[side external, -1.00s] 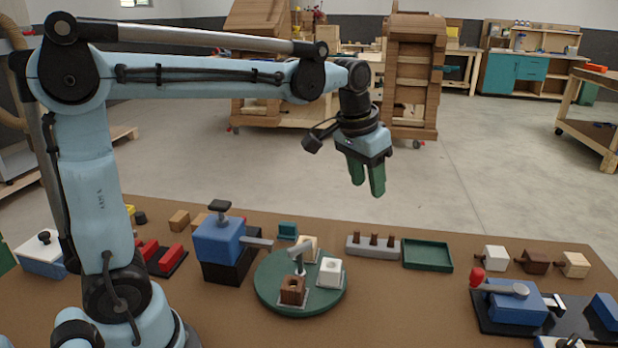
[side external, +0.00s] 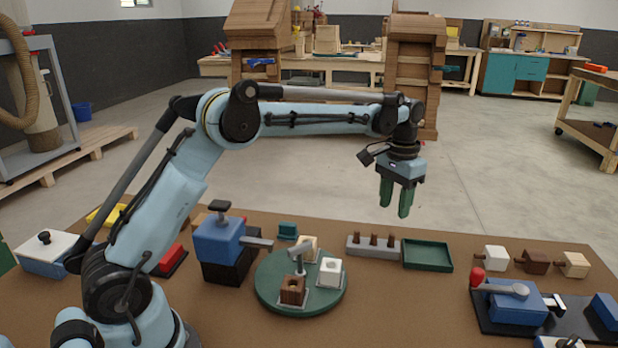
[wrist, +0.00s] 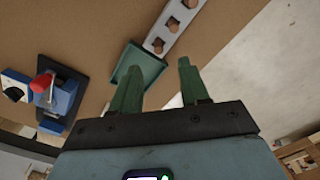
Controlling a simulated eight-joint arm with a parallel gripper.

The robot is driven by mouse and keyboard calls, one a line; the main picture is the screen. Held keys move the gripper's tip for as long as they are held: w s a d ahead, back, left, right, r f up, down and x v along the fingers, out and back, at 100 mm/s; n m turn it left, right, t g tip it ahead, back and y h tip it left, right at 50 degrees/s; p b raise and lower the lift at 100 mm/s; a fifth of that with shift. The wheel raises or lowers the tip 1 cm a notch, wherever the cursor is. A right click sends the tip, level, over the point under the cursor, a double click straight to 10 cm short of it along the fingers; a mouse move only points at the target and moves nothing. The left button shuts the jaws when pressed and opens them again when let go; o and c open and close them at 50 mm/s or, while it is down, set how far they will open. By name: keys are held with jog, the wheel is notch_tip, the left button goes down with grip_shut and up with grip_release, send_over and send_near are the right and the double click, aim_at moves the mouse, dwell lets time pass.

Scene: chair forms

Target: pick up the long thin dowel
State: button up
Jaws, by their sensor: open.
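Several brown dowels (side external: 373,240) stand upright in a grey block (side external: 357,252) near the table's far edge. They look alike in size here, and I cannot tell which is the long thin one. My gripper (side external: 395,206) has green fingers pointing down, open and empty. It hangs in the air, well above the table, appearing above and slightly right of the block. In the wrist view, my gripper (wrist: 158,75) has its fingers apart, with the grey block (wrist: 163,33) and its dowels (wrist: 172,24) beyond them at the top.
A green tray (side external: 428,265) lies just right of the block. A green turntable (side external: 300,306) with small blocks and a blue clamp (side external: 220,240) stand to the left. A blue vise with a red knob (side external: 515,308) and several small blocks are at right.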

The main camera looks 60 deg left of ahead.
aim_at(392, 234)
jog(key=shift+w+d+f, duration=0.1)
jog(key=shift+f, duration=2)
jog(key=shift+w+d+f, duration=0.1)
jog(key=shift+f, duration=2)
grip_shut()
